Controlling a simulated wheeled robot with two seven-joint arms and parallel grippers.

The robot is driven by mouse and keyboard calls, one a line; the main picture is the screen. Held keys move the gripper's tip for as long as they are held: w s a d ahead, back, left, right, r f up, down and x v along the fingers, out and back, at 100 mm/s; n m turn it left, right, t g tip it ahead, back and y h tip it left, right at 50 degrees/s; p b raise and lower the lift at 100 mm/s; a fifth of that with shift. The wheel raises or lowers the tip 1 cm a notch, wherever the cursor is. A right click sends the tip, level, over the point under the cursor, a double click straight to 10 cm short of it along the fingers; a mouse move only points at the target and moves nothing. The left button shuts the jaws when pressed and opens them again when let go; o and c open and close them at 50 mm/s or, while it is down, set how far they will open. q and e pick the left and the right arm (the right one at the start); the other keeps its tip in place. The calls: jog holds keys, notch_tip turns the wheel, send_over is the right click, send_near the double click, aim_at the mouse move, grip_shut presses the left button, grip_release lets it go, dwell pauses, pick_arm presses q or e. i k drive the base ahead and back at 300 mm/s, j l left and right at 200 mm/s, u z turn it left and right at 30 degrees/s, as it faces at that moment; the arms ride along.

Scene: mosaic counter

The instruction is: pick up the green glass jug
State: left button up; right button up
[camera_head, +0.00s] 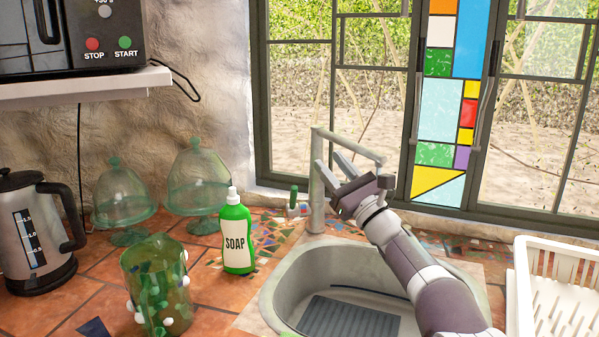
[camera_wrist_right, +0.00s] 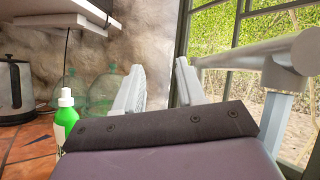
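The green glass jug (camera_head: 158,285) stands upright on the tiled counter at the lower left of the head view. It is see-through, with white knobs on its sides. My right gripper (camera_head: 329,163) is above the far rim of the sink, beside the tap, well to the right of the jug and higher than it. Its two fingers are apart with nothing between them, as the right wrist view (camera_wrist_right: 160,66) also shows. The jug does not show in the wrist view. My left gripper is not in view.
A green soap bottle (camera_head: 237,235) stands between jug and sink (camera_head: 272,300). Two glass domes (camera_head: 198,180) and a kettle (camera_head: 35,230) are behind and left. The tap (camera_head: 316,200) is close to my right gripper. A white dish rack (camera_head: 522,290) is at right.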

aim_at(155, 270)
jog(key=k, duration=1.5)
